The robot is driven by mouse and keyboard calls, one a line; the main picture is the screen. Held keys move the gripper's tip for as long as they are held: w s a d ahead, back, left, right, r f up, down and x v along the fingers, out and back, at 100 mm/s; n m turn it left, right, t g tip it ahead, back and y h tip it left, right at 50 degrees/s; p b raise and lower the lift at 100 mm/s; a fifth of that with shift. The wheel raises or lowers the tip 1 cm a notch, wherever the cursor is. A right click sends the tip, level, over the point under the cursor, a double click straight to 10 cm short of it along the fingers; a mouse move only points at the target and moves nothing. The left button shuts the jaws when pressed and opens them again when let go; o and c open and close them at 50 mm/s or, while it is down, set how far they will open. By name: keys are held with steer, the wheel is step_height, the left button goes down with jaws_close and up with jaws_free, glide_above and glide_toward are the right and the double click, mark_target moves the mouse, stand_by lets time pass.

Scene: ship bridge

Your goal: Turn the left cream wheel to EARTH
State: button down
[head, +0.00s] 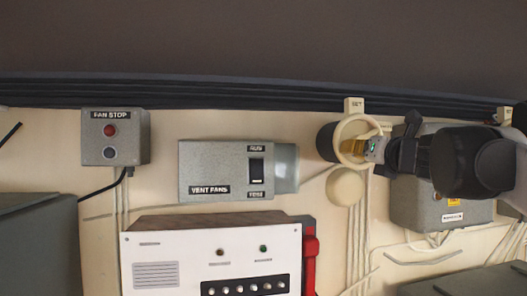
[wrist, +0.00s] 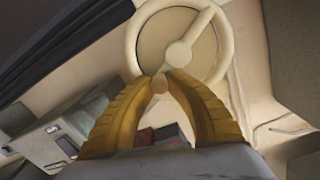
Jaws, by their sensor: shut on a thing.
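The left cream wheel (head: 357,118) sticks out from the wall at centre right in the head view, under a small plate marked "SET" (head: 354,104). In the wrist view its round rim (wrist: 131,45) fills the top centre, with a hub and a bar across it. My gripper (wrist: 162,80) has its yellow fingers closed together at the lower end of the bar, near the rim. In the head view my gripper (head: 355,147) reaches the wheel from the right and covers part of it. No EARTH marking is readable.
A round cream piece (head: 346,187) sits just below the wheel. A grey box (head: 430,213) is on the wall behind my arm. To the left are the vent fans switch box (head: 212,171) and the fan stop box (head: 115,137). A white panel with a red handle (head: 310,255) is below.

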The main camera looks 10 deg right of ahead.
steer(key=c, duration=1.3)
jaws_free()
steer(key=shift+o, duration=0.2)
steer(key=s, duration=1.2)
steer(key=shift+d+f, duration=0.25)
steer(key=shift+d, duration=0.1)
steer(key=shift+f, duration=0.1)
